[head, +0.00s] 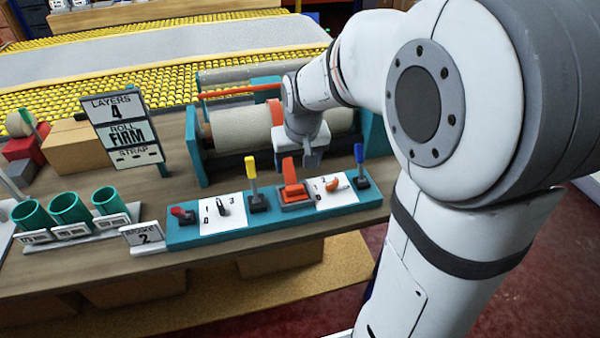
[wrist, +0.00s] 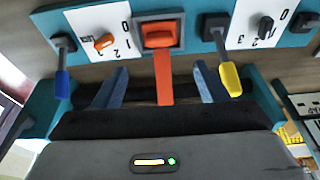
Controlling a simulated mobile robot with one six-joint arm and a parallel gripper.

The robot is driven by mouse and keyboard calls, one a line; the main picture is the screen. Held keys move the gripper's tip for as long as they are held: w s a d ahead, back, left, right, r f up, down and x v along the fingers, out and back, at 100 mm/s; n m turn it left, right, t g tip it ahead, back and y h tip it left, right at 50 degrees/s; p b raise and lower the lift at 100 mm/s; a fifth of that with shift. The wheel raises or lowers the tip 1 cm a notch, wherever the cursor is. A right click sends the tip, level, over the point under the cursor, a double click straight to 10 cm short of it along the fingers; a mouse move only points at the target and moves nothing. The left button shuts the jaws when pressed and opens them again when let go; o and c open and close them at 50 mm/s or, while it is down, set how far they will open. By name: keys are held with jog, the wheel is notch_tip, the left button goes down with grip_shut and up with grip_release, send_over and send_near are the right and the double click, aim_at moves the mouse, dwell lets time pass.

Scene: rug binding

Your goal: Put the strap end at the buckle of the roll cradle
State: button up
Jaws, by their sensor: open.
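The roll cradle (head: 195,150) is teal and holds a beige roll (head: 240,128). An orange strap (head: 275,112) goes over the roll, partly hidden by my arm. The orange buckle (head: 293,193) sits on the cradle's front panel; it also shows in the wrist view (wrist: 158,37). An orange strip (wrist: 164,80) runs from the buckle towards my gripper; I cannot tell whether it is the strap end or a buckle part. My gripper (head: 303,163) is above the panel behind the buckle. In the wrist view its fingers (wrist: 160,72) are apart, one on each side of the strip.
A yellow lever (head: 251,170) and a blue lever (head: 360,168) stand on either side of the buckle. Dials and a red knob (head: 182,214) are on the same panel. A sign (head: 124,130), green cups (head: 70,208) and boxes (head: 75,147) stand at the left.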

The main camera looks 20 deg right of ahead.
jog(key=s+r, duration=0.1)
jog(key=s, duration=1.7)
jog(key=shift+r, duration=0.3)
jog(key=shift+r+p, duration=0.35)
